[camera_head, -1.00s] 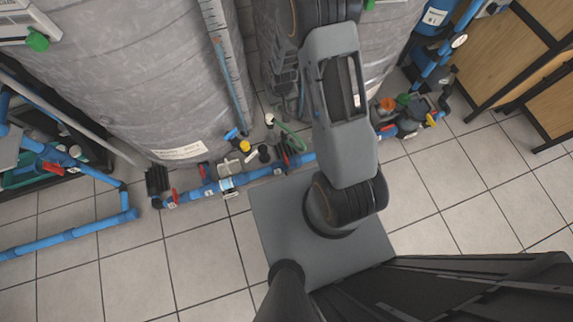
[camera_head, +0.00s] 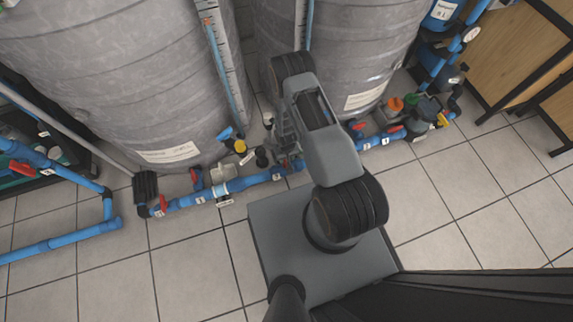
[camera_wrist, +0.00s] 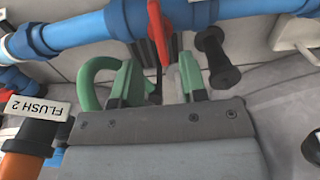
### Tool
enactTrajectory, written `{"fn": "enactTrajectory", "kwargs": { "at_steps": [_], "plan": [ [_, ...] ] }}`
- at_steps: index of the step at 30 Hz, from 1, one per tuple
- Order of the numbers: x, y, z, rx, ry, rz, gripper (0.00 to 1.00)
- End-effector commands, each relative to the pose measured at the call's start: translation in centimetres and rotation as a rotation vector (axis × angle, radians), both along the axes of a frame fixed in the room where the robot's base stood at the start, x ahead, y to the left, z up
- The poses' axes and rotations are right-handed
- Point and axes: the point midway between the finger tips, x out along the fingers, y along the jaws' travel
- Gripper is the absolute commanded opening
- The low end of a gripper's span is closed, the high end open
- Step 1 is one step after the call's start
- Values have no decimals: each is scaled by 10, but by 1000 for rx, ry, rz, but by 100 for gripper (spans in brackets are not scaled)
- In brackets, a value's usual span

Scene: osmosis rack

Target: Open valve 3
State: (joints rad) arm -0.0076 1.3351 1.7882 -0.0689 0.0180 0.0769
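A red valve handle (camera_wrist: 158,32) on a blue pipe (camera_wrist: 75,28) is at the top middle of the wrist view. My gripper (camera_wrist: 155,78) is open, with green on its two fingers. The handle's lower end appears in the gap between the fingers; I cannot tell if they touch it. In the head view my gripper (camera_head: 286,142) is near the floor pipe (camera_head: 235,184), partly hidden by my arm. The number labels are too small to read surely, so I cannot confirm which valve is valve 3.
A "FLUSH 2" label (camera_wrist: 37,107) is on a dark and orange fitting at left in the wrist view. A black knob (camera_wrist: 217,58) is right of the fingers, and a green hose (camera_wrist: 88,75) is left. Grey tanks (camera_head: 120,90) stand behind the pipe; floor tiles (camera_head: 190,260) are clear.

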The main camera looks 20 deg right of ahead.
Motion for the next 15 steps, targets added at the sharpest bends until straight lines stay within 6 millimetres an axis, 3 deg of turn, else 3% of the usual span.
{"fn": "enactTrajectory", "kwargs": {
  "at_steps": [1,6,15],
  "plan": [
    [-1,0,-15,0,2,1,39],
    [-1,0,-41,0,1,1,39],
    [0,0,-63,-1,0,1,39]
  ]
}}
